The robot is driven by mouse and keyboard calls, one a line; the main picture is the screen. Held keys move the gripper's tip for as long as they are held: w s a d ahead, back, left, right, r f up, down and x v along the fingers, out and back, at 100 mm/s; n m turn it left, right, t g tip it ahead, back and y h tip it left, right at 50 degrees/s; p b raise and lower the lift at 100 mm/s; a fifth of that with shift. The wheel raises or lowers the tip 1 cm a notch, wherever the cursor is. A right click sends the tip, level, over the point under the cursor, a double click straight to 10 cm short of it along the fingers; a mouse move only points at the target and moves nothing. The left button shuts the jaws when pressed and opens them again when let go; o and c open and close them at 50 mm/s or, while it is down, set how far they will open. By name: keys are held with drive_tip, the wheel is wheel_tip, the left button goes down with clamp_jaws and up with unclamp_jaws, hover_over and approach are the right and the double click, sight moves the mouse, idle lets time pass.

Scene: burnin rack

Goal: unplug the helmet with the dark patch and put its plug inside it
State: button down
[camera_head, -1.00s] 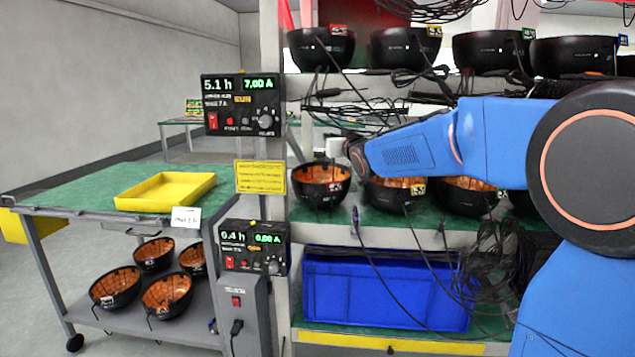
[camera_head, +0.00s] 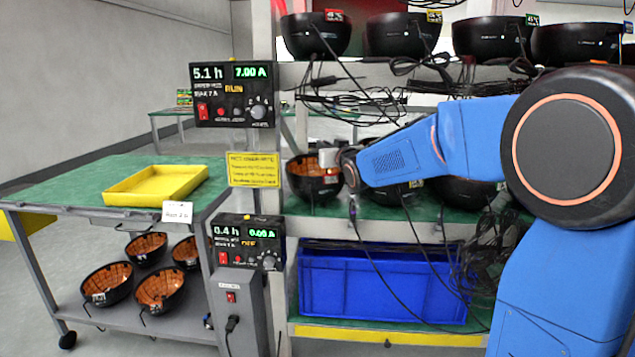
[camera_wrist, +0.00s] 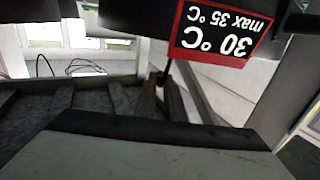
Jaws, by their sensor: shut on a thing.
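The helmets are black bowls with orange insides. The leftmost helmet (camera_head: 311,186) on the middle shelf stands beside my gripper (camera_head: 326,172), which partly covers it. More helmets (camera_head: 395,193) stand to its right, mostly behind my arm. In the wrist view my gripper's fingers (camera_wrist: 167,98) are close together, shut on a thin dark piece that looks like a plug or its cable; I cannot tell which helmet it belongs to. I cannot make out a dark patch on any helmet. A loose cable end with a purple tip (camera_head: 353,211) hangs at the middle shelf's front edge.
A blue crate (camera_head: 385,285) fills the bottom shelf. Cables hang in front of it. More helmets (camera_head: 315,35) line the top shelf. Left are two power units (camera_head: 233,95) and a cart with a yellow tray (camera_head: 156,184). A red-bordered tag (camera_wrist: 222,28) hangs close in the wrist view.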

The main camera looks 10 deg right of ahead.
drive_tip(key=c, duration=1.8)
unclamp_jaws()
drive_tip(key=shift+o, duration=0.2)
drive_tip(key=shift+s, duration=0.1)
drive_tip(key=s+d, duration=0.2)
drive_tip(key=s, duration=1.5)
drive_tip(key=shift+d, duration=0.4)
drive_tip(key=s+d+f+g+h, duration=0.1)
drive_tip(key=s+f+g, duration=0.3)
drive_tip(key=s+f, duration=0.4)
drive_tip(key=s+d+f+m+g+h, duration=0.1)
drive_tip(key=s+f+g, duration=0.3)
drive_tip(key=s, duration=1.2)
drive_tip(key=s+d+f+g, duration=0.1)
drive_tip(key=s+f+g, duration=0.4)
drive_tip(key=s+f, duration=0.6)
drive_tip(key=shift+s+d+f+m+h, duration=0.3)
drive_tip(key=shift+s+d+m+h, duration=0.1)
drive_tip(key=shift+s, duration=0.55)
